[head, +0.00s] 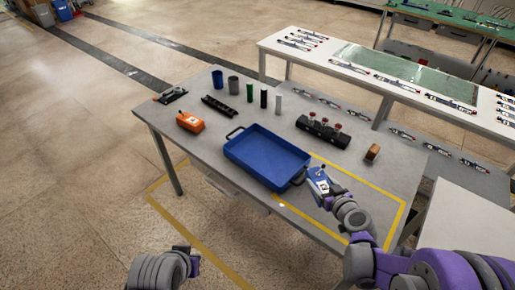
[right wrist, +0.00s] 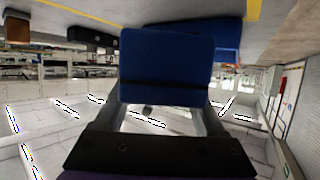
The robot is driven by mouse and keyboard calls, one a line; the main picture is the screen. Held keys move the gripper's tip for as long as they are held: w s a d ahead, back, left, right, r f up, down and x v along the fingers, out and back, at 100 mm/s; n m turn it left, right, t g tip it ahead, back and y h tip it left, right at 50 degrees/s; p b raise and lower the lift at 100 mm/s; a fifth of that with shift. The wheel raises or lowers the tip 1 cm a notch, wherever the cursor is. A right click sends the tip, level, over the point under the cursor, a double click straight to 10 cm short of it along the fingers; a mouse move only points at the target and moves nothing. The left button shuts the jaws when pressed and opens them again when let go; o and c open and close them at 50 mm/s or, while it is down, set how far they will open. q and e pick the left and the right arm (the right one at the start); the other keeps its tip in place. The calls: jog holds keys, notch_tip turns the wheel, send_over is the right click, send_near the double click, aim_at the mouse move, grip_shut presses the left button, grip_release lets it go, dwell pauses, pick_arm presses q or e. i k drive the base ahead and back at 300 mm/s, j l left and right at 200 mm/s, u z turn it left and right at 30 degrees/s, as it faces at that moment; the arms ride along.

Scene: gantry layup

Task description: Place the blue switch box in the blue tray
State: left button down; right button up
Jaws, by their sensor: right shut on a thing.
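The blue tray (head: 268,152) lies on the grey table, with a black handle at each end, and its floor looks empty. My right gripper (head: 320,187) is beside the tray's right end, close to the near right handle. It is shut on the blue switch box (head: 316,175). In the right wrist view the switch box (right wrist: 166,55) sits between the two fingers, and part of the blue tray (right wrist: 229,36) shows behind it. My left gripper (head: 187,254) is low at the bottom left, away from the table; its fingers are too unclear to read.
An orange box (head: 190,122) stands left of the tray. Several cylinders (head: 250,92) stand behind it. A black block with red knobs (head: 323,130) and a brown block (head: 373,152) are at the right. Yellow tape marks the table's near right part, which is mostly clear.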

aim_at(281, 163)
jog(key=i+j, duration=0.7)
jog(key=i+l+z, duration=0.05)
jog(key=i, duration=0.05)
